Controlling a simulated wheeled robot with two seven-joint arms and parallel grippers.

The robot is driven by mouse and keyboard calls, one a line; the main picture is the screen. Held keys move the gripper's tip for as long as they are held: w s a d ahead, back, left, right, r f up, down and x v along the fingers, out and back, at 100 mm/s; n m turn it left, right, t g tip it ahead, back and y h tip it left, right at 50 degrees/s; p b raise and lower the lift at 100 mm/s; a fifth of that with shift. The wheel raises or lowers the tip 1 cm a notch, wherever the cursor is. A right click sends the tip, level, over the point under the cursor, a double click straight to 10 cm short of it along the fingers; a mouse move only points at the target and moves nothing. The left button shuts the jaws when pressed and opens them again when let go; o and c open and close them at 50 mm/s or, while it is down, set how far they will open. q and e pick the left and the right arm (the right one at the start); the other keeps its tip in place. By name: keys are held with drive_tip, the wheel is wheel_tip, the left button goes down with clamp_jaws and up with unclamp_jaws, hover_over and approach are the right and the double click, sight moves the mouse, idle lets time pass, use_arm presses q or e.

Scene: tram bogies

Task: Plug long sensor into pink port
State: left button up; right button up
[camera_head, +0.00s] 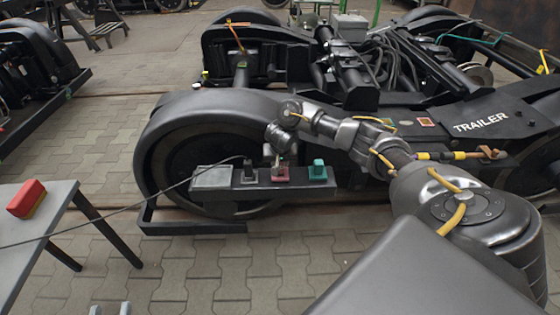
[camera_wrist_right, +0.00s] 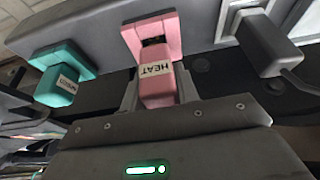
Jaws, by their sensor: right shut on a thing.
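A pink plug labelled HEAT (camera_wrist_right: 155,85) is between the fingers of my right gripper (camera_wrist_right: 158,92). Its far end is at the pink port (camera_wrist_right: 134,38), a square pink plate. A dark opening shows at the port's upper part; how deep the plug sits I cannot tell. In the head view my right gripper (camera_head: 274,157) reaches down over the pink port (camera_head: 280,173) on the dark bracket. My left gripper (camera_head: 110,309) shows only as two separated grey fingertips at the bottom edge, with nothing between them. No thing is marked as a long sensor.
A teal plug (camera_wrist_right: 57,84) sits at a teal port (camera_head: 318,174) to one side. A dark grey plug with a cable (camera_wrist_right: 267,44) is on the other side. A table (camera_head: 62,205) with a red block (camera_head: 27,199) stands at the left. The paved floor between is clear.

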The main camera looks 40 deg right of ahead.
idle(0.9)
drive_tip(key=shift+p, duration=0.7)
drive_tip(key=shift+f, duration=0.5)
drive_tip(key=o, duration=1)
drive_tip(key=p+v, duration=0.8)
drive_tip(key=v, duration=0.3)
drive_tip(key=shift+f, duration=0.1)
